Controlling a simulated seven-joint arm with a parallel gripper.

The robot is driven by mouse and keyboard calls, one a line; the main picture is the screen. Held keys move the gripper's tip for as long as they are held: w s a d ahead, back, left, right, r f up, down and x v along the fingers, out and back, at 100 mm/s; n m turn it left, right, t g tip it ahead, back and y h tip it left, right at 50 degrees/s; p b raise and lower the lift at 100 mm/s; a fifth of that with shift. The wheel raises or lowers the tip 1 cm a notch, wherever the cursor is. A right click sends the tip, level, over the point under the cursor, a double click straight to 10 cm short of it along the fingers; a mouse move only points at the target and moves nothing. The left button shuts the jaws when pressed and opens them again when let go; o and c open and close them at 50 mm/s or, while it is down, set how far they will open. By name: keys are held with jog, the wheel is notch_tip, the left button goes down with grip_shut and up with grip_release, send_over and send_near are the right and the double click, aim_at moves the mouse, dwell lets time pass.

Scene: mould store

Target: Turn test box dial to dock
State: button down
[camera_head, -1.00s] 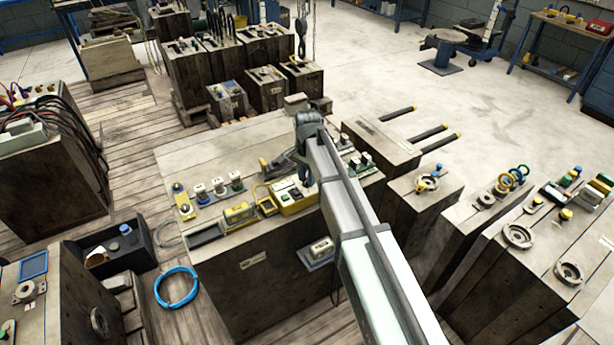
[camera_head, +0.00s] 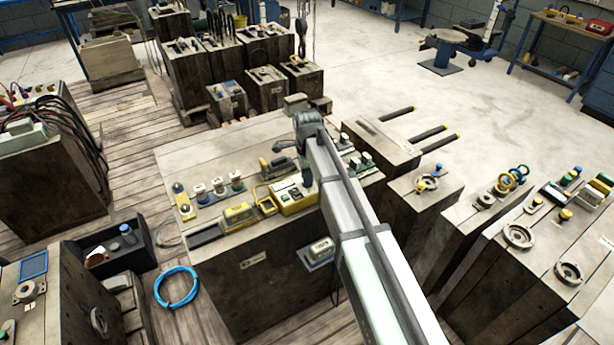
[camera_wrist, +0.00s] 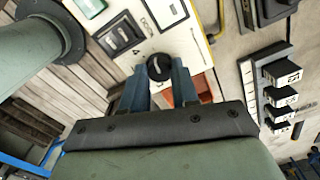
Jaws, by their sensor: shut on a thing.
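The test box (camera_head: 287,207) is a yellow box with a pale top, on the middle block's bench top. In the wrist view its white panel (camera_wrist: 119,67) shows printed marks reading "DOCK", a switch and the round black dial (camera_wrist: 158,67) with a light pointer line. My gripper (camera_wrist: 157,78) has its two blue fingers on either side of the dial and is shut on it. I cannot tell exactly which mark the pointer meets. In the head view my arm and gripper hide the dial.
A yellow device (camera_head: 238,213) and a row of white-capped knobs (camera_head: 218,187) stand left of the test box. Dark switch modules (camera_wrist: 282,97) stand to its right. A grey-and-yellow handle-like tool (camera_head: 281,165) lies just behind. A blue hose coil (camera_head: 177,287) lies on the floor.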

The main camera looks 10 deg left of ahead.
dwell(0.5)
jog(key=c, duration=0.8)
grip_release()
jog(key=shift+c, duration=0.2)
jog(key=shift+r, duration=0.1)
notch_tip(320, 180, up, 14)
jog(key=shift+f, duration=0.2)
